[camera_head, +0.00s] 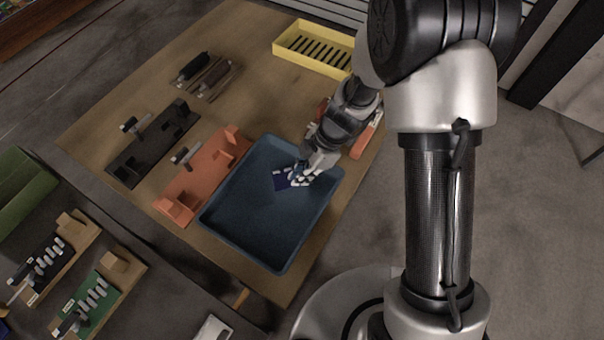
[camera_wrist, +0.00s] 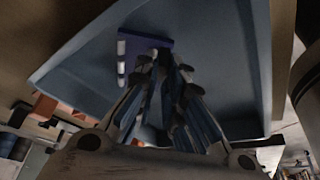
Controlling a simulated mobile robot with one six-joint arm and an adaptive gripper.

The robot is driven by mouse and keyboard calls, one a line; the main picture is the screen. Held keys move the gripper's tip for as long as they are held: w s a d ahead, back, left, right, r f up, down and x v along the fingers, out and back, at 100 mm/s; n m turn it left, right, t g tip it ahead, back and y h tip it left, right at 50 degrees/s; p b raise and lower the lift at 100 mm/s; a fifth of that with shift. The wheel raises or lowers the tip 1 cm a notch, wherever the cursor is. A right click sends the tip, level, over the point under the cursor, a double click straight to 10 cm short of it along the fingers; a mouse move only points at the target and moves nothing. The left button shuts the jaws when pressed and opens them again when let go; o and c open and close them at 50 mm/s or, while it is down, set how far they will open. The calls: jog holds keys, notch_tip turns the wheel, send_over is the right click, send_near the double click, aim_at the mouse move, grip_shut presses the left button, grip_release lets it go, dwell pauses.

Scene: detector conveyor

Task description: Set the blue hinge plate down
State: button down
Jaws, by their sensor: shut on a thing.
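The blue hinge plate (camera_head: 281,181) is a small dark-blue piece with white parts along one side. It is at the upper part of the blue tray (camera_head: 250,222), inside its outline. In the wrist view the plate (camera_wrist: 145,40) shows beyond my fingertips (camera_wrist: 160,58), against the tray floor (camera_wrist: 210,45). The fingers hide part of it. I cannot tell whether the plate touches the tray floor.
An orange fixture (camera_head: 205,172) stands left of the tray, and a black fixture (camera_head: 152,143) beyond it. A yellow slotted bin (camera_head: 316,47) is at the back. An orange-and-white item (camera_head: 367,135) lies close behind my gripper. The near half of the tray is empty.

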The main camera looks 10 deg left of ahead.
jog(key=shift+f, duration=0.1)
jog(key=c, duration=1.7)
grip_release()
jog(key=d+r+m+t+p, duration=0.1)
jog(key=d+r+m+p, duration=0.4)
jog(key=r, duration=1.6)
jog(key=shift+s+d+r+m+t+h+b, duration=0.25)
jog(key=shift+s+d+r+m+t+h, duration=0.5)
jog(key=shift+s+d+r+m, duration=1.65)
jog(key=shift+s+d+r+m+t+h+b, duration=0.45)
jog(key=shift+s+d+r+m+t, duration=0.85)
jog(key=shift+s+d+m, duration=1.8)
jog(key=shift+s+d+r+m+t+h+b, duration=0.1)
jog(key=shift+s+d+r+m+t+h, duration=0.6)
jog(key=shift+s+d+r+m, duration=2.1)
